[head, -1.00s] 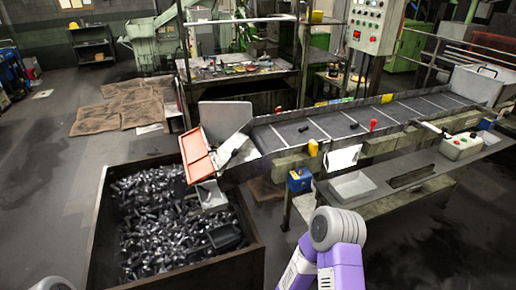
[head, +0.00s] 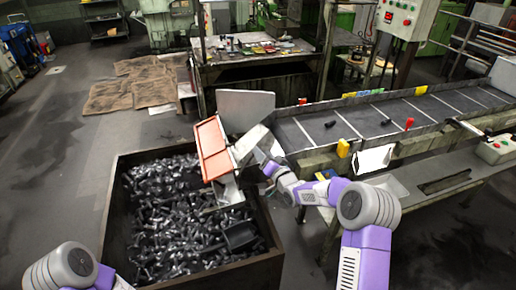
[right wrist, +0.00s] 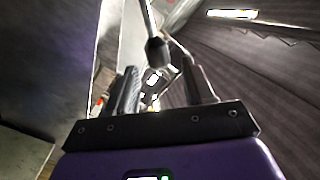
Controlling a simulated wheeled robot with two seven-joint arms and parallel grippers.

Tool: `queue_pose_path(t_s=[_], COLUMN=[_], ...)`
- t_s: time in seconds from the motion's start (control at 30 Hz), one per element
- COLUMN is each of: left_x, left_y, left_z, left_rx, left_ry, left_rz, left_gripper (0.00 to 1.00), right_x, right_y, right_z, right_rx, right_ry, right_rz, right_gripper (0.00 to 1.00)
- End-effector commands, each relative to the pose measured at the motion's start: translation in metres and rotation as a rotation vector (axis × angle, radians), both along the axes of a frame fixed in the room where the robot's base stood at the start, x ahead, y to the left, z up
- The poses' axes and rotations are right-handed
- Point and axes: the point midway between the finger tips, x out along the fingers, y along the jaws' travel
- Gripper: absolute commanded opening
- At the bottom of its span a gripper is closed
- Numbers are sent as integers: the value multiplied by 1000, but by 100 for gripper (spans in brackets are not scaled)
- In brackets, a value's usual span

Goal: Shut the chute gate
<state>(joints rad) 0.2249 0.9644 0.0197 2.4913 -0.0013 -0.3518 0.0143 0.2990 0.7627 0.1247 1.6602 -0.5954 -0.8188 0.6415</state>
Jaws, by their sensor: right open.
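The orange-framed chute gate (head: 212,148) is at the left end of the conveyor chute and leans out over the bolt bin. My right gripper (head: 264,158) is just right of the gate, beside the grey metal at the chute's end; its fingertips are hard to make out there. In the right wrist view my right gripper (right wrist: 160,88) is open. A thin metal rod with a dark knob (right wrist: 157,52) reaches down between its fingers from above; I cannot tell whether they touch. My left gripper is out of view; only part of my left arm shows at bottom left.
A dark bin (head: 190,262) full of bolts stands below the gate. The conveyor (head: 370,118) runs right with a red handle (head: 409,124) and yellow blocks. An upright grey panel (head: 245,108) stands behind the chute end. Open floor lies to the left.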

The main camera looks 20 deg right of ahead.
Motion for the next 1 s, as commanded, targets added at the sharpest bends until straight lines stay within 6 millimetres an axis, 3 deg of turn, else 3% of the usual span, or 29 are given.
queue_pose_path(t_s=[0.3,0.7,1.0], left_x=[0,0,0], left_y=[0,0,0], left_z=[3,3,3], left_rx=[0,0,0], left_ry=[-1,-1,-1], left_rz=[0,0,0], left_gripper=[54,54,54], right_x=[34,39,39], right_y=[9,10,10], right_z=[-1,-1,-1], right_rx=[-1,-1,-1], right_ry=[3,3,3], right_rz=[0,-1,-1], right_gripper=[52,52,6])
